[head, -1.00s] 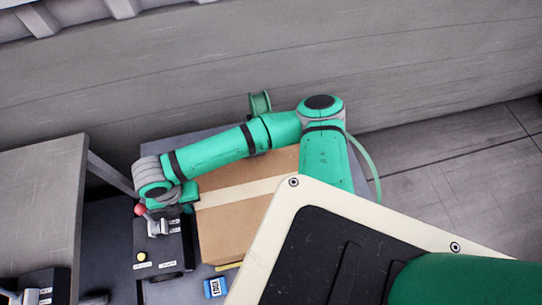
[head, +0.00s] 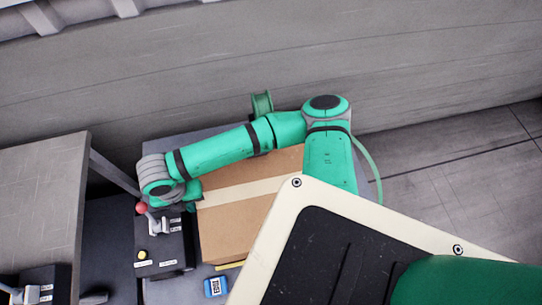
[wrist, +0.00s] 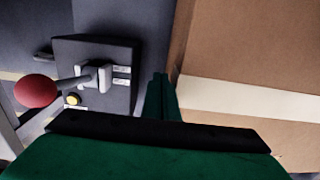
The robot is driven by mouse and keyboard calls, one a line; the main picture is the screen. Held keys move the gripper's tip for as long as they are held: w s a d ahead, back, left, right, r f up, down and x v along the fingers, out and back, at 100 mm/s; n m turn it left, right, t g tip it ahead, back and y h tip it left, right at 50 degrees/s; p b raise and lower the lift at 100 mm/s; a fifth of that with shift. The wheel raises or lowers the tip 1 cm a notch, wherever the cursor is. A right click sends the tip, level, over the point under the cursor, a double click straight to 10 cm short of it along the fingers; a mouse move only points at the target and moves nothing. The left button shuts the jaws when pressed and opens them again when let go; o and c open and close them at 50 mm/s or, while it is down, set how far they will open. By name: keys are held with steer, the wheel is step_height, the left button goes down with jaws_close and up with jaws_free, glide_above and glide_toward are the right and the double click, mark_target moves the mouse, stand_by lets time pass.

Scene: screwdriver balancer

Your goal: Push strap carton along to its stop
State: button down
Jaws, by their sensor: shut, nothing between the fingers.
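The strap carton (head: 232,228) is a brown box with a pale strip across its top. It lies on a grey surface, partly hidden by my arm and body; it fills the right of the wrist view (wrist: 240,52). My gripper (wrist: 160,82) is shut and empty, its fingers together beside the carton's left side. I cannot tell whether they touch it. In the head view my gripper (head: 192,204) is mostly hidden under my wrist, at the carton's left edge. A yellow strip (head: 229,265) shows at the carton's near edge; I cannot tell whether it is the stop.
A dark control box (head: 165,252) with a red-knobbed lever (head: 142,208) and a yellow button stands close left of the carton. A blue labelled device (head: 215,287) lies in front. A green spool (head: 262,102) is behind my arm. A grey table (head: 40,200) stands at left.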

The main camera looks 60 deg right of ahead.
mark_target(205, 203)
steer(key=shift+s+d, duration=0.9)
steer(key=shift+s, duration=0.3)
steer(key=shift+s+d, duration=0.9)
steer(key=shift+s, duration=0.25)
steer(key=shift+w, duration=0.15)
steer(key=shift+w+a, duration=0.4)
steer(key=shift+r, duration=3.5)
